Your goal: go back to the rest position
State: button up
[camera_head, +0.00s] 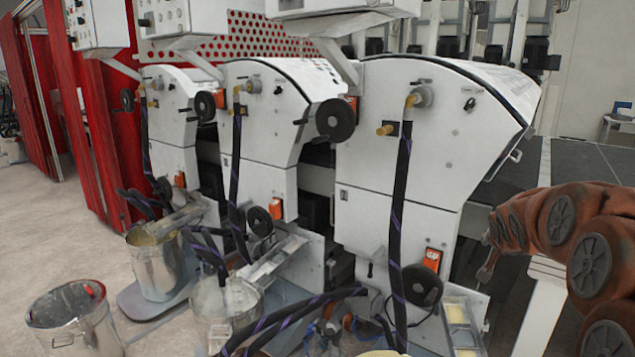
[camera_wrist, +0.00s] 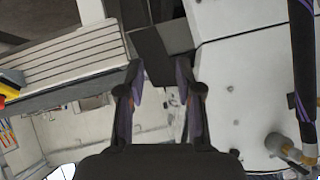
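My gripper (camera_wrist: 160,78) shows in the wrist view as two dark fingers with purplish inner sides. They stand apart with nothing held between them. The gripper's fingers cannot be made out clearly in the head view. In the wrist view, a white machine panel (camera_wrist: 250,75) lies to the right of the fingers, with a dark hose (camera_wrist: 302,70) and a pipe fitting (camera_wrist: 288,150). No touch between the gripper and the machine is visible.
Three white coater units stand in a row with handwheels and hanging hoses. Metal buckets, one (camera_head: 75,315) at front left, stand before them. Open floor (camera_head: 50,225) lies at left. A slatted surface (camera_wrist: 70,62) shows in the wrist view.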

jog(key=s+a+n+g+y+p, duration=0.1)
jog(key=s+a+n+g+p, duration=0.1)
jog(key=s+a, duration=0.6)
jog(key=s+a+f+n+g+y+p, duration=0.1)
jog(key=s+a+g, duration=0.4)
jog(key=s, duration=1.7)
jog(key=s+a+f+n+g+y+p, duration=0.1)
jog(key=s+a+n+g+p, duration=0.3)
jog(key=s+a, duration=0.7)
jog(key=s+n+y+p, duration=0.1)
jog(key=s, duration=0.4)
jog(key=shift+f+n, duration=0.2)
jog(key=shift+n, duration=0.1)
jog(key=shift+a, duration=0.1)
